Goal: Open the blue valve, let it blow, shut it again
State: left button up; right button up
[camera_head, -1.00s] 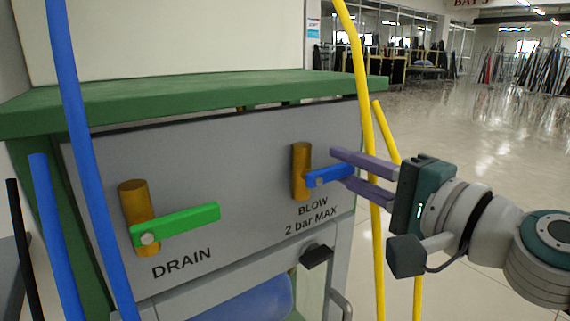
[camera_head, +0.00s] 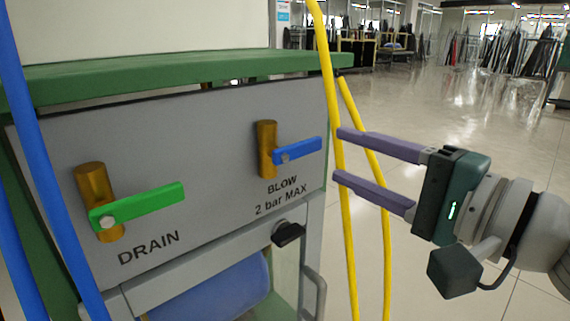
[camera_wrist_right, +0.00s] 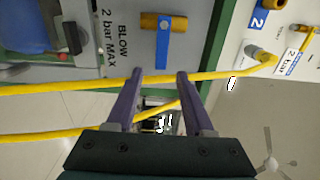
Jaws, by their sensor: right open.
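The blue valve handle (camera_head: 303,149) sits on a brass valve body (camera_head: 266,162) above the label "BLOW 2 bar MAX" on the grey panel. The handle points right, crosswise to the upright body. My right gripper (camera_head: 338,156) is open and empty, to the right of the handle tip and apart from it. In the right wrist view the blue handle (camera_wrist_right: 163,44) points towards the gap between the open fingers (camera_wrist_right: 159,75). My left gripper is not in view.
The green DRAIN handle (camera_head: 145,204) is at the panel's left, also crosswise to its brass body. Yellow hoses (camera_head: 342,190) hang by the panel's right edge near my right fingers. Blue hoses (camera_head: 45,160) hang at the left. Open floor (camera_head: 450,110) lies to the right.

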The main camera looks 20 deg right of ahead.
jog(key=v, duration=0.3)
jog(key=shift+s+d+b, duration=0.1)
jog(key=shift+s+b, duration=0.2)
jog(key=s+a+r+n+g+p, duration=0.4)
jog(key=r+p, duration=0.4)
jog(key=p, duration=0.4)
jog(key=s+a+r+n+g+p, duration=0.3)
jog(key=r+n+p, duration=0.2)
jog(key=r+p, duration=0.5)
jog(key=s+a+r+n+g+p, duration=0.35)
jog(key=r+n+p, duration=0.2)
jog(key=p, duration=0.75)
jog(key=s+d+r+n+g+h+p, duration=0.1)
jog(key=s+d+r+g+h+p, duration=0.2)
jog(key=r+p, duration=0.75)
jog(key=s+d+r+n+h+p, duration=0.1)
jog(key=s+d+r+h+p, duration=0.3)
jog(key=r+p, duration=0.65)
notch_tip(320, 180, up, 33)
jog(key=y+p, duration=0.1)
jog(key=p, duration=3.5)
jog(key=shift+s+f, duration=0.25)
jog(key=shift+s, duration=0.25)
jog(key=shift+d, duration=0.1)
